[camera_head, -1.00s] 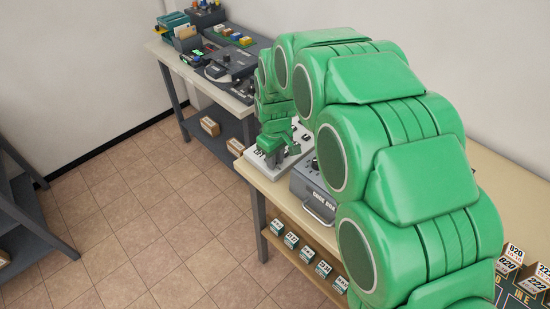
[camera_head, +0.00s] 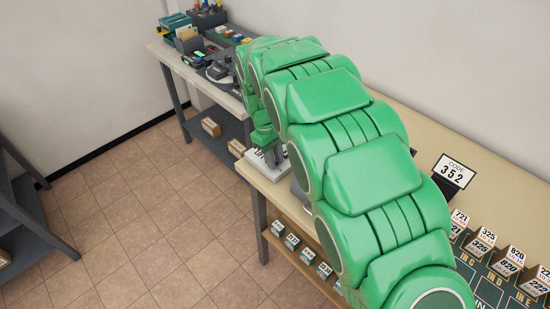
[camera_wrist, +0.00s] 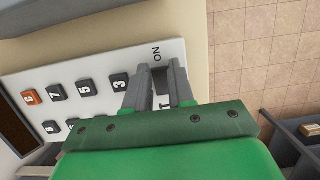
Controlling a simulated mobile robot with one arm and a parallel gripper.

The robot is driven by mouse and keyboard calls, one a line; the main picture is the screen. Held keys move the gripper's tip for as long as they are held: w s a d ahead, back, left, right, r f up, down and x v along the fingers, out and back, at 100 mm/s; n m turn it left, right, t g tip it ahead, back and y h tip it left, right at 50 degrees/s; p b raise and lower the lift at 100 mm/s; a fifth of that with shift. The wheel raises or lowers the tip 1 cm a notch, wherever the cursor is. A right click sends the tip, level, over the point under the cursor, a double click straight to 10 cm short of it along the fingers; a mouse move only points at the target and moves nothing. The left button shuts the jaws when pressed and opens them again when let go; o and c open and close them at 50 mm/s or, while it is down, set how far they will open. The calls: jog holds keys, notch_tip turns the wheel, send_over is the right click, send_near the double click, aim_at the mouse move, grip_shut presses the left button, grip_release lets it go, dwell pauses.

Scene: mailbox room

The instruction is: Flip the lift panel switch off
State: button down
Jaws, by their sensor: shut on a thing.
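The lift panel (camera_wrist: 95,68) is a white plate with dark numbered buttons and one orange button in the wrist view. An "ON" label stands near its edge, beside my fingers. My gripper (camera_wrist: 158,84) is at this labelled end of the panel, its two grey fingers around the switch. The switch itself is mostly hidden between the fingers, so I cannot tell which way it points. In the head view the panel (camera_head: 255,161) shows only partly at the table's left end, with my arm over it.
A code sign (camera_head: 454,172) reading 352 and several numbered boxes (camera_head: 511,259) stand along the table (camera_head: 400,118) to the right. A second table (camera_head: 225,97) with devices is at the back left. Tiled floor (camera_head: 130,220) is open at the left.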

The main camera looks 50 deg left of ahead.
dwell(0.4)
jog(key=c, duration=1)
grip_release()
jog(key=shift+o, duration=0.2)
jog(key=v, duration=0.7)
jog(key=shift+a+r, duration=0.15)
jog(key=shift+r, duration=0.2)
